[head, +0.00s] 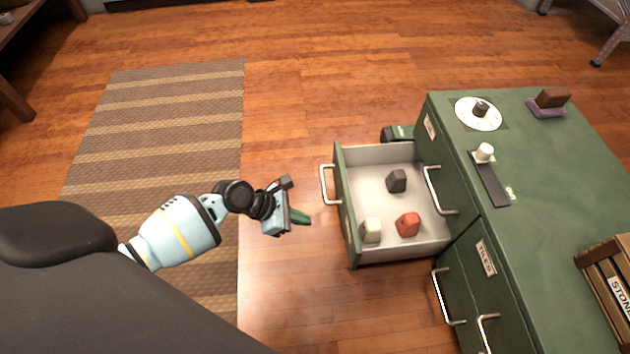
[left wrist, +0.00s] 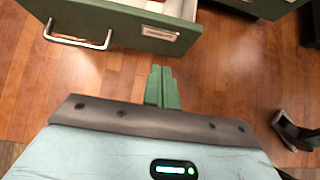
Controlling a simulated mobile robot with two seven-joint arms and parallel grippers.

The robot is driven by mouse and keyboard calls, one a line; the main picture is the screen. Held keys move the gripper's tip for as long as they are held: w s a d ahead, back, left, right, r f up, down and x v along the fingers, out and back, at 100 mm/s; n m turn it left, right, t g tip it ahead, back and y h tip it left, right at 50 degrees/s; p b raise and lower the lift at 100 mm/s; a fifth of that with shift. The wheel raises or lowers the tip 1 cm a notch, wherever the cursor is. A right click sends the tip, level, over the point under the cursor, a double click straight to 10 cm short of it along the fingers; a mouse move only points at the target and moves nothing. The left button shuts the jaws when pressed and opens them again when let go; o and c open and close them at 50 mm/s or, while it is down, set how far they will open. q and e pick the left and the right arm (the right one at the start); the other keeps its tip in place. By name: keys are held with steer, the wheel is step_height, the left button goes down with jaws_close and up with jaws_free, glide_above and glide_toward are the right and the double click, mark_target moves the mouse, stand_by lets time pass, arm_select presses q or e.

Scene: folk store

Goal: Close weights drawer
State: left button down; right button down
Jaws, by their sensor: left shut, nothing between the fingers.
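The weights drawer (head: 385,257) is pulled open from a green cabinet (head: 560,170) in the head view. Its front faces left and carries a silver handle (head: 325,185). Inside lie a dark weight (head: 396,181), a red weight (head: 408,224) and a cream weight (head: 371,231). My left gripper (head: 307,218) is shut and empty, a little left of the drawer front and apart from it. In the left wrist view, the green fingers (left wrist: 161,88) are together, below the drawer front (left wrist: 120,25) with its label and handle (left wrist: 78,41). My right gripper is not in view.
On the cabinet top are a white disc (head: 478,113), a white knob on a dark strip (head: 490,180), a brown block on a purple base (head: 547,104) and a wooden crate (head: 603,285). Other closed drawers have handles (head: 449,297).

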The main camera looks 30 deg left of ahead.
mark_target(350, 229)
arm_select(q)
steer(key=b+x, duration=0.2)
steer(key=x, duration=0.1)
steer(key=d+r+b+x, duration=0.1)
steer(key=b+x, duration=0.1)
steer(key=x, duration=0.2)
steer(key=w+r+b+x, duration=0.1)
steer(key=b+x, duration=0.1)
steer(key=x, duration=0.2)
steer(key=shift+w+d+f+b, duration=0.1)
steer(key=shift+d+f+b, duration=0.1)
steer(key=shift+d+b, duration=0.2)
steer(key=shift+d, duration=0.1)
